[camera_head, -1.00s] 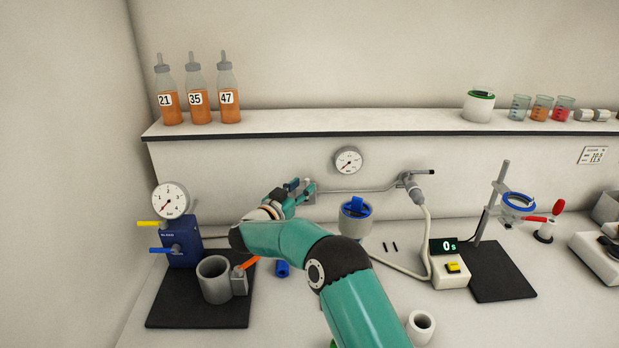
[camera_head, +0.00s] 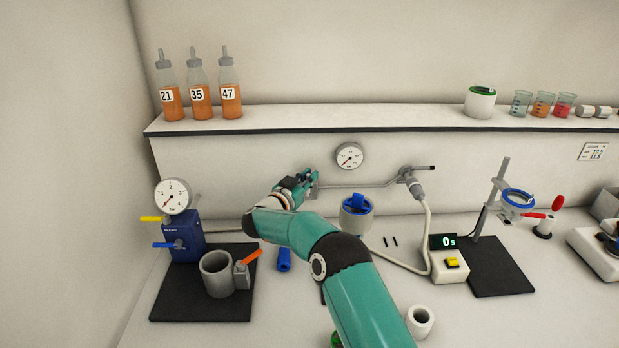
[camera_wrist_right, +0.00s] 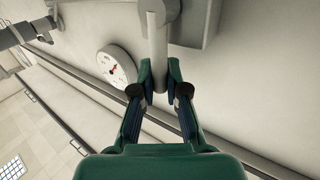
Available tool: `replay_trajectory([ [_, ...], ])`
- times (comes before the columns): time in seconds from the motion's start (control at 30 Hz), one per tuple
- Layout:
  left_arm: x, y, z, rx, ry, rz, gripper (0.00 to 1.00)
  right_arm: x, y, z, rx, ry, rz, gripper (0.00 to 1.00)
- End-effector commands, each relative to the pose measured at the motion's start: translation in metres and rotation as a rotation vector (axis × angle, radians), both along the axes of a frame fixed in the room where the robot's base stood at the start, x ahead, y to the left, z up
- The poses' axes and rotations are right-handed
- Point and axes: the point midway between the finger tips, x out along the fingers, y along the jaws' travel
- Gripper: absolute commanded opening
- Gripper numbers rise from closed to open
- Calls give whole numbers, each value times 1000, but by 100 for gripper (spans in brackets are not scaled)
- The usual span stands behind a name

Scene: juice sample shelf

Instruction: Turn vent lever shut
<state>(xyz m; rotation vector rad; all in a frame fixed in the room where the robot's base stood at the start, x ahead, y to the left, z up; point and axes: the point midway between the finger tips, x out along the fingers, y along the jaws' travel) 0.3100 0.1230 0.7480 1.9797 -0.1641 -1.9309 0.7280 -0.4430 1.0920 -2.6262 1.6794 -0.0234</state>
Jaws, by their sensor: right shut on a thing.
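My right gripper (camera_head: 311,175) is at the back wall, left of the round wall gauge. In the right wrist view its two dark green fingers (camera_wrist_right: 160,72) are shut on a pale grey bar-shaped lever (camera_wrist_right: 157,35), one finger on each side. The lever adjoins a grey block (camera_wrist_right: 188,22) on the wall. In the head view my gripper hides most of this lever and block. I take it for the vent lever, but no label shows. My left gripper is not in view.
The wall gauge (camera_head: 349,156) is close to the right of my gripper. A thin pipe runs right to another valve (camera_head: 406,175) with a hose. Below stand a blue-topped cup (camera_head: 356,222), a blue pump (camera_head: 182,240) and a grey beaker (camera_head: 216,285). The shelf edge (camera_head: 380,128) is above.

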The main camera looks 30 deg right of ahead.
Motion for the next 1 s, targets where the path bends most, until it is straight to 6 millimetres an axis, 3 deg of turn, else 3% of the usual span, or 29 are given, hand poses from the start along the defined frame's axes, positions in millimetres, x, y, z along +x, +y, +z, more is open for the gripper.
replay_trajectory([
  [0.47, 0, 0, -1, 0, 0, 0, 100, -2, -3, 0, 39, -24, -2, 0],
  [1.0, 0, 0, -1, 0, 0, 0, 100, -14, -22, -5, 347, -211, -3, 0],
])
